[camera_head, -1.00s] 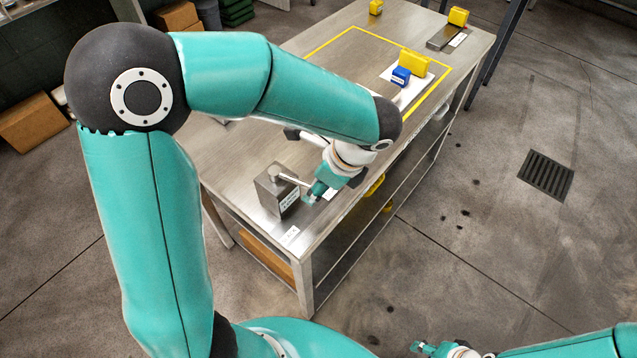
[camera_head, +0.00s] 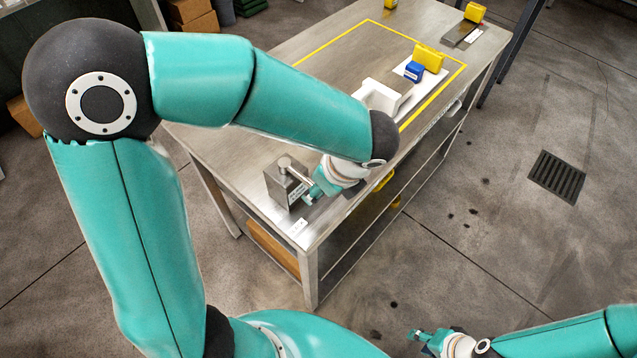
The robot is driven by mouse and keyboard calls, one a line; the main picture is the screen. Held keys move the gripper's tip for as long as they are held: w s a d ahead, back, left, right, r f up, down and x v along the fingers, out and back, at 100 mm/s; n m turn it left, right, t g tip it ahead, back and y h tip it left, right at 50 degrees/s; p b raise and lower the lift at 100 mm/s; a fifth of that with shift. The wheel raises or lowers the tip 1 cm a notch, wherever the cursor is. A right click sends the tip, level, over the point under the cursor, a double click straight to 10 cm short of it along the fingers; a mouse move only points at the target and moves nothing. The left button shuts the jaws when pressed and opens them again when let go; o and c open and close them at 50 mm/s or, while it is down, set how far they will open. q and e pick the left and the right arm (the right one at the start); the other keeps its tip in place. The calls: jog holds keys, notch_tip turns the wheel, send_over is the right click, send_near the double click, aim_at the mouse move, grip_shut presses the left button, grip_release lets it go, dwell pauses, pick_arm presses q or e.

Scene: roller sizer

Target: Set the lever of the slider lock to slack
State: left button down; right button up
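The slider lock is a grey metal box (camera_head: 283,190) with a white label on its front, near the table's front left corner. Its lever (camera_head: 299,172) runs from a pivot on top of the box toward the lower right. My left gripper (camera_head: 312,191) is at the lever's outer end, just right of the box. It looks in contact with the lever, but its fingers are too small and partly hidden to tell whether they are closed on it. My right gripper (camera_head: 420,336) hangs over the floor at the bottom, away from the table. Its finger opening is unclear.
The metal table (camera_head: 235,146) has a yellow outline. At its right stand a white block (camera_head: 380,96), a blue block (camera_head: 413,71) and a yellow block (camera_head: 429,57). A small label (camera_head: 299,226) lies near the front corner.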

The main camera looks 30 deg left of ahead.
pick_arm(q)
jog(key=c, duration=0.6)
grip_release()
jog(key=shift+o, duration=0.2)
jog(key=shift+r, duration=0.1)
jog(key=v, duration=1.1)
jog(key=shift+d+r, duration=0.25)
jog(key=shift+r, duration=0.05)
jog(key=shift+s, duration=0.1)
